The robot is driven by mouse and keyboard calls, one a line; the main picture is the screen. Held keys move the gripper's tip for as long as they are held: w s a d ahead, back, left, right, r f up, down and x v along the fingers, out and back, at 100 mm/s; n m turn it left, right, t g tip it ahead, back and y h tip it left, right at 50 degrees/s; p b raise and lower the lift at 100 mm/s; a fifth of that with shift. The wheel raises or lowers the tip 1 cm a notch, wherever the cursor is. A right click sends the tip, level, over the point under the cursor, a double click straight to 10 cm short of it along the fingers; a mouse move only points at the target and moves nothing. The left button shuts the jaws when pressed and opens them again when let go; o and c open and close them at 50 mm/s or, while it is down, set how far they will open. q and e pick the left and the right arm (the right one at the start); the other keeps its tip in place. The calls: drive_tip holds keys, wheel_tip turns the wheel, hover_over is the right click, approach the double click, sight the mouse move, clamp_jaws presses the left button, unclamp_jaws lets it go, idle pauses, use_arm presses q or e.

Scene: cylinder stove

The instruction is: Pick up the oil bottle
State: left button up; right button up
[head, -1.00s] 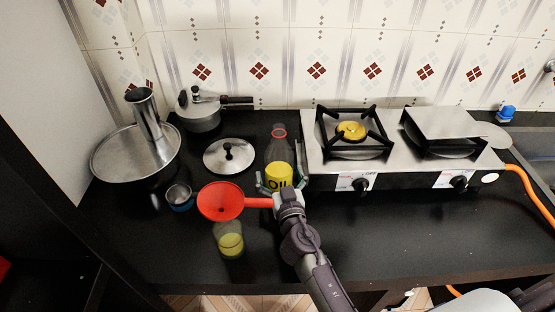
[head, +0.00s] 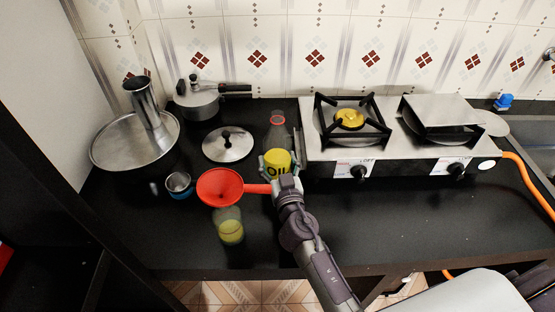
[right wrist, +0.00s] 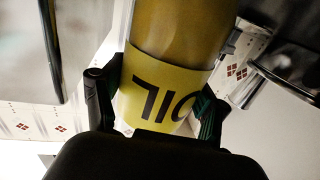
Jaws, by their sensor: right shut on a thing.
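The oil bottle (head: 278,140) is clear with a red ring at its mouth and a yellow label. It stands upright on the black counter, just left of the stove. My right gripper (head: 277,167) is around the bottle at the label. In the right wrist view the yellow label (right wrist: 165,92) fills the space between the two fingers of my right gripper (right wrist: 160,100), which is shut on it. The bottle's lower front is hidden by the gripper in the head view. My left gripper is not in view.
A pot lid (head: 228,145), a small cup (head: 179,185) and a pressure cooker (head: 197,103) stand left. The stove (head: 400,165) is close on the right.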

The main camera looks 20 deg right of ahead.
sight(277, 114)
drive_tip(key=shift+r+p, duration=0.3)
drive_tip(key=shift+r, duration=0.35)
wheel_tip(277, 114, up, 9)
drive_tip(key=p, duration=0.4)
drive_tip(key=shift+f, duration=0.1)
wheel_tip(277, 114, up, 8)
drive_tip(key=shift+r+p, duration=0.1)
drive_tip(key=shift+p, duration=0.6)
